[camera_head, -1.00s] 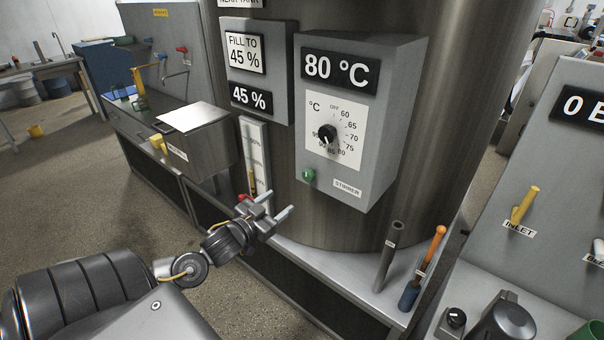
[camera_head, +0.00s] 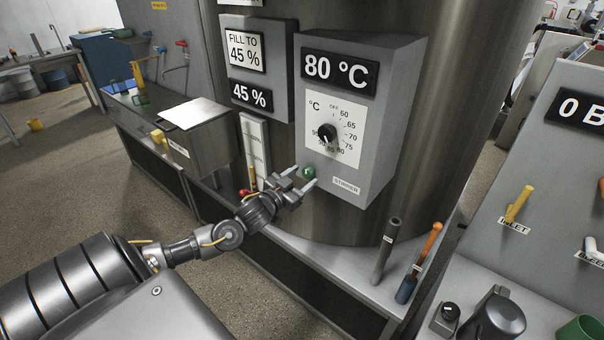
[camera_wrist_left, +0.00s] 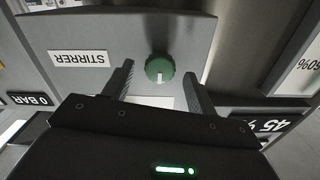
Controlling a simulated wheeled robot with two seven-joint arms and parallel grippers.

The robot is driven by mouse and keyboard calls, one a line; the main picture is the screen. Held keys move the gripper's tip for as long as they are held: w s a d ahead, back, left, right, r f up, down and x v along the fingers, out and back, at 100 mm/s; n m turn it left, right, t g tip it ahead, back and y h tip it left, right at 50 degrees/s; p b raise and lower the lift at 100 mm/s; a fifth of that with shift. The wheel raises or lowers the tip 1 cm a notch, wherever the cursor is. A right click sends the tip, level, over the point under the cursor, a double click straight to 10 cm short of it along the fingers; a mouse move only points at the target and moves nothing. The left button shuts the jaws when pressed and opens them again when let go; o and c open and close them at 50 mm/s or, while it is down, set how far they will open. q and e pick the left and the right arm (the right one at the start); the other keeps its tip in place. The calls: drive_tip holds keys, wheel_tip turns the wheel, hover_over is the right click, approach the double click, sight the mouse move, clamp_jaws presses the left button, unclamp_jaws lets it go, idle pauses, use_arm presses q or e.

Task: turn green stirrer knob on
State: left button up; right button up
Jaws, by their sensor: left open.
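The green stirrer knob (camera_head: 309,172) is on the lower left of the front of the grey control box (camera_head: 375,130), left of the STIRRER label (camera_head: 346,186). My left gripper (camera_head: 303,179) is open and empty just in front of the knob. In the left wrist view, the knob (camera_wrist_left: 160,69) lies between the lines of the two spread fingers (camera_wrist_left: 157,85), a little beyond the tips. Its white mark points down in that view, which shows the panel upside down. The fingers do not appear to touch it. My right gripper is not in view.
A black temperature dial (camera_head: 327,132) sits above the knob. A red handle (camera_head: 245,192) is left of my gripper. A grey rod (camera_head: 386,250) and an orange-handled tool (camera_head: 420,262) stand on the ledge at right. A steel box (camera_head: 197,137) stands at left.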

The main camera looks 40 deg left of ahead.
use_arm(q)
drive_tip(key=shift+w, duration=0.55)
